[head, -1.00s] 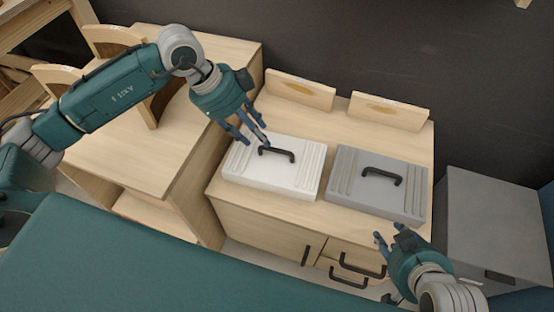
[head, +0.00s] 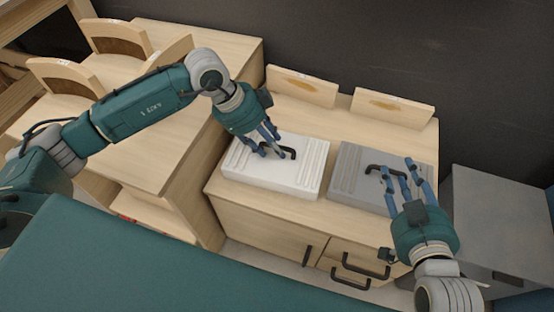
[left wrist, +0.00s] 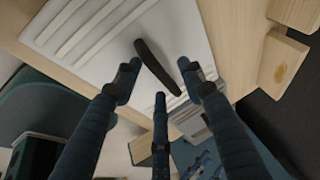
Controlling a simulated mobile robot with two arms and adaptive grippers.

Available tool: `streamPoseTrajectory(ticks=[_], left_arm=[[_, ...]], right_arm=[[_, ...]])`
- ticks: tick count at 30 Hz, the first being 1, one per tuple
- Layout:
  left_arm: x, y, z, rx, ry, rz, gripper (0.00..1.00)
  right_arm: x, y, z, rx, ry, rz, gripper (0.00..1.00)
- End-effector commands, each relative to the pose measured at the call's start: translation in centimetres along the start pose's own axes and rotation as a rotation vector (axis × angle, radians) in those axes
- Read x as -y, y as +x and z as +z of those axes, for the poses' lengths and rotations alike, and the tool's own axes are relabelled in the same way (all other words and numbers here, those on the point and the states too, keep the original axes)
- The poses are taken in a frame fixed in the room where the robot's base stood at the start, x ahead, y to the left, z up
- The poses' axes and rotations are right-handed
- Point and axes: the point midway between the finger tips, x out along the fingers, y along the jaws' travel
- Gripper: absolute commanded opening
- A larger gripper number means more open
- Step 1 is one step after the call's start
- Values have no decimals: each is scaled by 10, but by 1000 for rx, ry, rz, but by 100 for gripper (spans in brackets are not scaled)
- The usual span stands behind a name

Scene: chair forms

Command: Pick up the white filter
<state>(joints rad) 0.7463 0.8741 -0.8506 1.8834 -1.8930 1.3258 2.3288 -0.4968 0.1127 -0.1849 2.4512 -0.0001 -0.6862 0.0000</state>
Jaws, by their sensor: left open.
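The white filter (head: 305,171) is a flat ribbed box with a black handle (head: 285,153), lying on the wooden cabinet top in the head view. It also shows in the left wrist view (left wrist: 85,22), with the black handle (left wrist: 156,66) near the fingertips. My left gripper (head: 267,149) is open over the filter, its fingers at the handle. Whether they touch it I cannot tell. My right gripper (head: 400,170) has its fingers apart above the grey filter (head: 350,185), with nothing visible between them.
The grey filter lies right beside the white one on the cabinet (head: 260,218). Two wooden boards (head: 300,87) stand behind them. A wooden desk (head: 140,150) with chair forms (head: 70,90) is at the left. A grey box (head: 495,215) stands at the right.

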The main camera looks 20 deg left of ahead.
Motion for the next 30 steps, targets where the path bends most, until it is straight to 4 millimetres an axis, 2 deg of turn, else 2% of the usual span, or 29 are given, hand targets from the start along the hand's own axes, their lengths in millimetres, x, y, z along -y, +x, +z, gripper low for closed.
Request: streamPoseTrajectory(ticks=[8, 14, 30], left_arm=[[0, 2, 0, 0, 0, 0, 40], [0, 1, 0, 0, 0, 0, 1], [2, -2, -2, -1, 1, -3, 0]], right_arm=[[0, 0, -3, -13, 0, -1, 35], [0, 0, -3, -12, 0, -1, 35], [0, 0, -2, -5, 0, 0, 35]])
